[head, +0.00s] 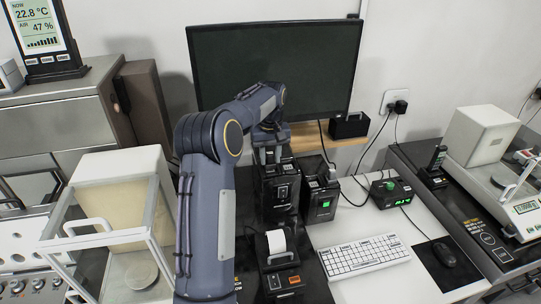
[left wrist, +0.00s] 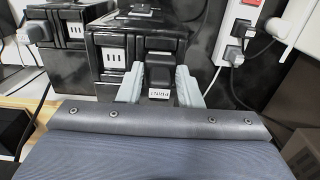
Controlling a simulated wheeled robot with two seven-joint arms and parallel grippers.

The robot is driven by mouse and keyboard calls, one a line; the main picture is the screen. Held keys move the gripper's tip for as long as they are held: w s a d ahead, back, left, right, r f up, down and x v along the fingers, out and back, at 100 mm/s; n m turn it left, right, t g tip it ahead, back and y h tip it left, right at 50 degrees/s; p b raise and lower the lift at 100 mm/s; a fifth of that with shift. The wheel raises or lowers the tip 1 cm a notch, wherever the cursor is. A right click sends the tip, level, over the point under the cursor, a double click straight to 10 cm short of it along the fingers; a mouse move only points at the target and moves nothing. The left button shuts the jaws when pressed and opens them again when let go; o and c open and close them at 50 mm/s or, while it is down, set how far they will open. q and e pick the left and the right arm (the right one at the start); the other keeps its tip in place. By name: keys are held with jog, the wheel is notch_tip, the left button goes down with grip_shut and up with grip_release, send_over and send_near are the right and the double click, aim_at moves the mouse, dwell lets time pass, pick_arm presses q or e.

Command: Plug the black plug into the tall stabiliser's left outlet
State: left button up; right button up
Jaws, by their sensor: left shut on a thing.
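The tall stabiliser (head: 282,208) is a black box standing behind the label printer, partly hidden by my left arm. In the left wrist view the stabiliser (left wrist: 112,38) fills the upper middle, with one free outlet (left wrist: 114,58) beside the plug. My left gripper (left wrist: 160,88) is shut on the black plug (left wrist: 158,72), which has a white label that looks upside down. The plug is at the stabiliser's face, over the other outlet position. I cannot tell whether it is seated. My right gripper is out of view.
A shorter black stabiliser (head: 320,205) with a green-lit switch stands to the right. A label printer (head: 278,262), keyboard (head: 363,257) and green-display box (head: 391,192) are near. A dark monitor (head: 275,65) stands behind. A power strip (left wrist: 244,28) with plugs and cables is at upper right.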

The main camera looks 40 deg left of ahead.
aim_at(270, 154)
pick_arm(q)
jog(key=shift+f+b, duration=0.35)
jog(key=shift+f, duration=0.4)
dwell(0.8)
jog(key=o, duration=1.6)
jog(key=shift+r, duration=0.15)
jog(key=shift+r+p, duration=2.45)
jog(key=shift+r, duration=1.15)
